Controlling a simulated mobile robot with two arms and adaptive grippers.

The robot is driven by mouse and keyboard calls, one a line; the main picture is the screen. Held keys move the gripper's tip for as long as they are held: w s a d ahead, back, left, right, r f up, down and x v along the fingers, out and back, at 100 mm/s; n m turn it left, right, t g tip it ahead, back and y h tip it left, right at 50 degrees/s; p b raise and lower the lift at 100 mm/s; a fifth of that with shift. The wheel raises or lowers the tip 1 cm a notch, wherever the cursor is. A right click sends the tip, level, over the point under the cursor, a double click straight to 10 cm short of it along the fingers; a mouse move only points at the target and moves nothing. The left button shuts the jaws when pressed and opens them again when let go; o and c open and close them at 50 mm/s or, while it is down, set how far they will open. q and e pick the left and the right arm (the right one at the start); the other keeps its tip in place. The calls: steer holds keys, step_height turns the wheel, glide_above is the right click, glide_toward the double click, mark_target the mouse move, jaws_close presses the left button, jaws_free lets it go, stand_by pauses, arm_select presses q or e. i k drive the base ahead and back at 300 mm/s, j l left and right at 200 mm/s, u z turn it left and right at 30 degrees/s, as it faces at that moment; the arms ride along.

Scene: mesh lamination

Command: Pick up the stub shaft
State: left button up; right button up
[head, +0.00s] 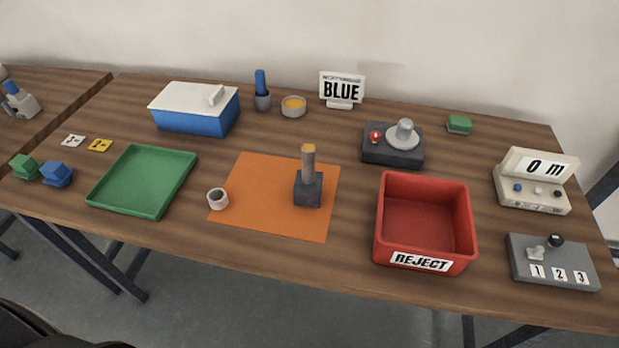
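What looks like the stub shaft (308,165) is a grey-brown upright cylinder with a tan top. It stands in a dark square block (308,190) on the orange mat (265,222). How deep it sits in the block is hidden. A small white hollow ring or cup (218,199) sits near the mat's left edge, apart from the block.
A green tray (142,212) lies left of the mat. A red REJECT bin (426,218) and a dark press-like device (393,153) stand to the right. A blue box with white lid (196,108) is behind. Control boxes (552,262) line the right end.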

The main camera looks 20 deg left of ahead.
mark_target(308, 183)
steer(key=k+j+z, duration=0.35)
steer(key=j, duration=0.25)
steer(key=k+j+z, duration=0.35)
steer(key=j, duration=0.2)
steer(key=k+j+z, duration=0.3)
steer(key=j, duration=0.2)
